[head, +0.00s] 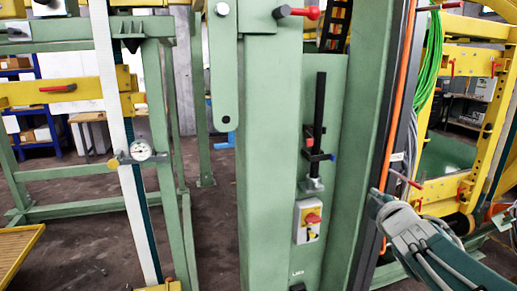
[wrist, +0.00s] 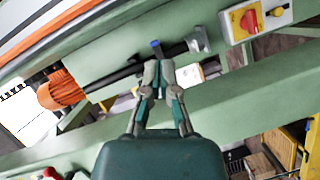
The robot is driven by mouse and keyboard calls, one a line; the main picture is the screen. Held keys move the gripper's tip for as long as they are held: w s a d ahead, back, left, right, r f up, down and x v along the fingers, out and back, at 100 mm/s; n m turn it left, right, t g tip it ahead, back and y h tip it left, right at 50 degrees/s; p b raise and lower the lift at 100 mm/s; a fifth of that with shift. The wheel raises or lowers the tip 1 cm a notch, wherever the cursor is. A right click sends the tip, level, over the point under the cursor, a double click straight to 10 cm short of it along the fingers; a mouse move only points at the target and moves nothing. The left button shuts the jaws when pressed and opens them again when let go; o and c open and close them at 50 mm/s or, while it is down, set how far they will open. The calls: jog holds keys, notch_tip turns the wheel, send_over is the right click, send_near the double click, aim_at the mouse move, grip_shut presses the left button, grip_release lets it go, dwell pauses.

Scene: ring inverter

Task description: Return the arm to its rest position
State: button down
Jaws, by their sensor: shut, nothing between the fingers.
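My gripper (wrist: 159,78) is in the middle of the wrist view, its two fingers together and empty. Behind it in that view are a dark rod with a blue piece (wrist: 156,45) and the green machine frame (wrist: 250,118). I cannot tell how far the fingertips are from them. In the head view my arm (head: 425,245) reaches in from the lower right corner. Its narrow end points up and left, to the right of the green column (head: 270,150). The fingers are too small there to tell apart.
An orange strip (head: 400,95) runs down beside the panel. Yellow frames (head: 460,65) and green cable (head: 431,65) stand at right. Floor (head: 90,250) shows at left.

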jog(key=s+a+f+m+g, duration=0.3)
jog(key=s+f+m, duration=0.1)
jog(key=s, duration=0.3)
jog(key=s+a+f+m+g+y, duration=0.1)
jog(key=s+a+f+m+g, duration=0.3)
jog(key=s, duration=0.4)
jog(key=s+a+f+m+g, duration=0.3)
jog(key=s+a+f+m, duration=0.1)
jog(key=s, duration=0.4)
jog(key=shift+f+m+g+y, duration=0.4)
jog(key=shift+f+m, duration=0.1)
jog(key=shift+f, duration=0.2)
jog(key=shift+w, duration=0.1)
